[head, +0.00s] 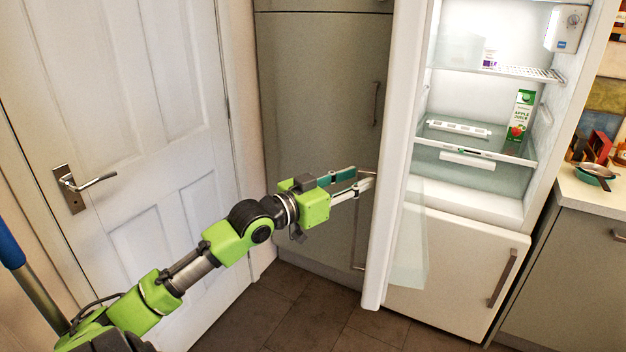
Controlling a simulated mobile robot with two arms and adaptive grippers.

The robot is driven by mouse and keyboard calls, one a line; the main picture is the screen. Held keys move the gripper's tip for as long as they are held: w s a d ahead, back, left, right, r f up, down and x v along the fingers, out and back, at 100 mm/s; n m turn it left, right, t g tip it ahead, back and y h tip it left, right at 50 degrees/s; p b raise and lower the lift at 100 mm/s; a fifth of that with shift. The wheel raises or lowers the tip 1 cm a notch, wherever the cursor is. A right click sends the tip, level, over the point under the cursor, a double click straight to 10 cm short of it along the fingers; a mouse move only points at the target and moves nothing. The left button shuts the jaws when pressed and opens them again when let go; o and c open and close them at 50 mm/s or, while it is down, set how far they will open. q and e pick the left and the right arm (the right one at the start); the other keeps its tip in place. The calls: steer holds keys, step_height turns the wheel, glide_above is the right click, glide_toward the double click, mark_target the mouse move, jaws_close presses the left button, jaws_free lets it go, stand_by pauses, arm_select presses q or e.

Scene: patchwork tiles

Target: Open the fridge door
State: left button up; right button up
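The fridge (470,205) stands at the right in the head view with its upper compartment exposed. Its white door (389,180) is swung well out and shows nearly edge-on. A slim door handle (356,235) stands out from the door's outer side. My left gripper (363,178) is on that outer side, by the upper end of the handle. Its two fingers are apart. I cannot tell whether they touch the handle or the door. My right gripper is not in view.
A juice carton (521,115) stands on a fridge shelf. A closed white room door (120,130) is at the left and a grey-green cabinet (315,100) behind my gripper. A counter (590,192) with a pan (594,172) is at the right. Dark floor tiles (290,315) are clear in front.

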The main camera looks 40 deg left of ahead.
arm_select(q)
steer(key=s+a+f+b, duration=0.1)
steer(key=s+a+b, duration=0.1)
steer(key=a+b, duration=0.4)
steer(key=shift+s+a, duration=0.4)
steer(key=shift+a, duration=0.1)
stand_by(0.6)
steer(key=shift+f+b, duration=0.1)
steer(key=shift+b, duration=0.2)
